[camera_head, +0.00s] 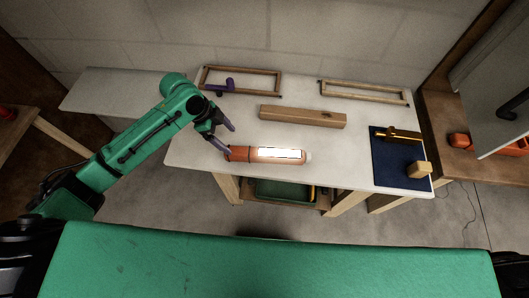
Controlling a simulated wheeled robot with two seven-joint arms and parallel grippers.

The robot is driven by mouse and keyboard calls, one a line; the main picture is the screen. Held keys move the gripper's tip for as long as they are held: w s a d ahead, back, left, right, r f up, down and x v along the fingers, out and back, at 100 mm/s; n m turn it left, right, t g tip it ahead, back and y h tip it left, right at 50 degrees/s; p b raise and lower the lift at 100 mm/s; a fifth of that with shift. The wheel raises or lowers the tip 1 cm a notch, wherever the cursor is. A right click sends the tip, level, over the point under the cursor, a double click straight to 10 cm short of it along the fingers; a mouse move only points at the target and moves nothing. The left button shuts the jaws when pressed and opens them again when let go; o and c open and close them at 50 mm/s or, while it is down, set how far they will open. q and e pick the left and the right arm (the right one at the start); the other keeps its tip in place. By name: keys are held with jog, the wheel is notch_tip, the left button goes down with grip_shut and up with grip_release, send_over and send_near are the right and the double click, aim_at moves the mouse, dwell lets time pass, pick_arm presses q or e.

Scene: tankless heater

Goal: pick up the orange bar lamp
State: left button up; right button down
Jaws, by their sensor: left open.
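The orange bar lamp (240,153) lies on the white table near its front edge, long side running left to right. Its middle shows a bright white lit strip, and its right end is pale. My left gripper (226,138) reaches in from the left, with its purple fingers at the left end of the lamp. The fingers are apart, one beside the lamp's left end and one above and behind it. Whether a finger touches the lamp I cannot tell. My right gripper is not in view.
On the white table (350,160) a wooden block (302,116) lies behind the lamp. Two wooden frames (278,82) (365,92) lie at the back. A dark blue mat (390,165) with a brass-coloured piece and a wooden block is at the right. A green bin (283,191) sits below.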

aim_at(241, 150)
pick_arm(q)
jog(key=p+x, duration=0.2)
jog(key=x, duration=0.4)
jog(key=shift+s+d+f, duration=0.15)
jog(key=shift+f, duration=0.2)
jog(key=shift+d+f, duration=0.15)
jog(key=shift+f, duration=0.15)
grip_shut()
